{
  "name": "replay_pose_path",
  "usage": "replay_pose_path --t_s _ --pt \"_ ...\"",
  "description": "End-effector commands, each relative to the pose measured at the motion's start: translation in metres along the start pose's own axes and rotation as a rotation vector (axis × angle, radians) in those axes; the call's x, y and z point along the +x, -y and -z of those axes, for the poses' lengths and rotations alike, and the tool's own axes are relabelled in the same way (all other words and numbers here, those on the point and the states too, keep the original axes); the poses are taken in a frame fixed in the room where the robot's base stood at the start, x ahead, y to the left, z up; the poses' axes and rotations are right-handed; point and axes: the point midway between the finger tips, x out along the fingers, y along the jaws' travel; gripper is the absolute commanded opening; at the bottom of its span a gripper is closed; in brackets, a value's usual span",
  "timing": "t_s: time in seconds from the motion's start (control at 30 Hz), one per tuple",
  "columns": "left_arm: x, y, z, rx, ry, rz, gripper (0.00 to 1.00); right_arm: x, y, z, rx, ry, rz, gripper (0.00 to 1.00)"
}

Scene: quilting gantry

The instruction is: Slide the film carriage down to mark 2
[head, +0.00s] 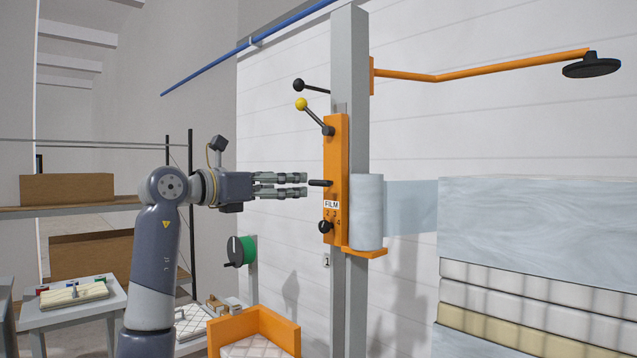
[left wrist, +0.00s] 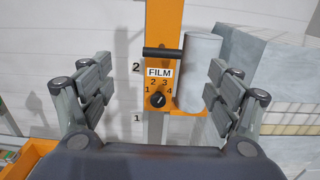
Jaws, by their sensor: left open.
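The film carriage (head: 340,150) is a tall orange plate on a grey upright post, with a roll of pale film (head: 367,210) on its lower shelf. It has a short black handle (head: 320,183), which also shows in the left wrist view (left wrist: 175,53), a FILM dial (left wrist: 158,99) and a yellow-knobbed lever (head: 301,104). Mark 2 (left wrist: 136,68) is beside the carriage's lower part, just below handle height; mark 1 (left wrist: 136,118) is lower. My left gripper (head: 306,185) is open and empty, its fingertips just left of the handle, apart from it. My right gripper is out of view.
Pale film runs from the roll to a stack of wrapped quilts (head: 535,235) at right. An orange arm (head: 480,70) reaches out above. Shelves and a small table (head: 75,315) stand at left.

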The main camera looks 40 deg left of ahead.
Motion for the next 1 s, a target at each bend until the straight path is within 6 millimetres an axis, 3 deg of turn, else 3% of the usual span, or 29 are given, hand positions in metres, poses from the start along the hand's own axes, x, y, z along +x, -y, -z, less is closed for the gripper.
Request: replay_pose_path --t_s 0.5,0.7,0.97,1.0 --pt "0.089 0.003 -0.003 -0.004 0.000 0.008 0.82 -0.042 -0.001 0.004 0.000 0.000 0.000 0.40" --pt "0.102 0.003 -0.001 -0.001 0.001 0.006 0.82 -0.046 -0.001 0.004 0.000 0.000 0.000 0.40" --pt "0.103 0.003 0.000 0.000 0.001 0.005 0.82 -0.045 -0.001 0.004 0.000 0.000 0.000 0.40" --pt "0.103 0.003 0.000 0.000 0.001 0.005 0.76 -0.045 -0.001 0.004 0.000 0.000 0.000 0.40"
